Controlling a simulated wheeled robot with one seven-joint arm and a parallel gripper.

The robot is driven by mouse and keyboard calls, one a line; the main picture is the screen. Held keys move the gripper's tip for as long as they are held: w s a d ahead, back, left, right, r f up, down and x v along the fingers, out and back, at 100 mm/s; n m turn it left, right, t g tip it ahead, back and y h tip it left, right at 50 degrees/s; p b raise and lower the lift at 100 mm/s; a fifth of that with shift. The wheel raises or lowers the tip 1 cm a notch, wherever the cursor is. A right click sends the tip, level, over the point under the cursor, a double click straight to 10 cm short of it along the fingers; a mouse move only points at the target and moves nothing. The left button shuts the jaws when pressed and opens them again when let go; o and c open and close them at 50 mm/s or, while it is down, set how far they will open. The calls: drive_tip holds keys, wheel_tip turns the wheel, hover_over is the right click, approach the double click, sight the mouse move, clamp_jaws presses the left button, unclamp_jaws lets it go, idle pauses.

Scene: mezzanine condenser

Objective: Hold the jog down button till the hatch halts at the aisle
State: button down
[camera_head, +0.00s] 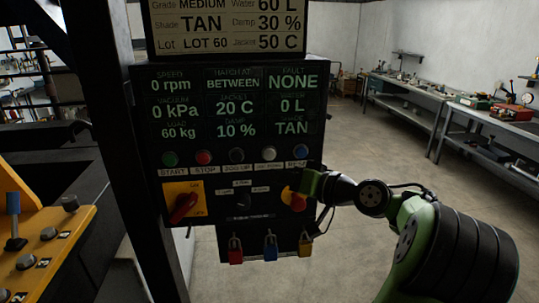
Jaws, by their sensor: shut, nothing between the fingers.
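A dark control panel (180,110) stands upright ahead of me. Its button row has a dark button (237,155) whose label seems to read jog up. To its right is a pale button (268,153), its label too blurred to read surely, apparently jog down. My gripper (308,183) reaches in from the right, shut and empty, below and right of the pale button, just under the blue button (301,152). I see no contact with the pale button. The fingertips are hard to make out. The hatch itself is not identifiable; the panel's hatch readout (233,83) says BETWEEN.
A red and yellow stop button (298,203) sits right beside my gripper, partly covered. A green button (170,158), a red button (203,157) and a red rotary switch (183,208) are leftward. Padlocks (270,247) hang below. Workbenches (430,100) stand beyond open floor.

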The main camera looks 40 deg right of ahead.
drive_tip(key=shift+w+d+p, duration=0.35)
drive_tip(key=shift+w+d, duration=0.25)
drive_tip(key=shift+w, duration=0.25)
drive_tip(key=shift+w+d+p, duration=0.3)
drive_tip(key=shift+w+d, duration=0.25)
drive_tip(key=shift+w, duration=0.3)
drive_tip(key=shift+w+d+p, duration=0.35)
drive_tip(key=shift+w+d, duration=0.25)
drive_tip(key=shift+w, duration=0.25)
drive_tip(key=shift+w+d, duration=0.25)
drive_tip(key=shift+w, duration=0.1)
drive_tip(key=shift+w+d+p, duration=0.2)
drive_tip(key=shift+w+p, duration=0.15)
drive_tip(key=shift+p, duration=0.05)
idle(0.5)
drive_tip(key=shift+s, duration=0.1)
idle(3.1)
drive_tip(key=shift+s+a+b, duration=0.5)
drive_tip(key=shift+s, duration=0.15)
drive_tip(key=shift+s+a+b, duration=0.5)
drive_tip(key=shift+s+a, duration=0.2)
drive_tip(key=shift+s, duration=0.35)
drive_tip(key=shift+s+a+b, duration=0.5)
drive_tip(key=shift+s+a, duration=0.2)
drive_tip(key=shift+s, duration=0.3)
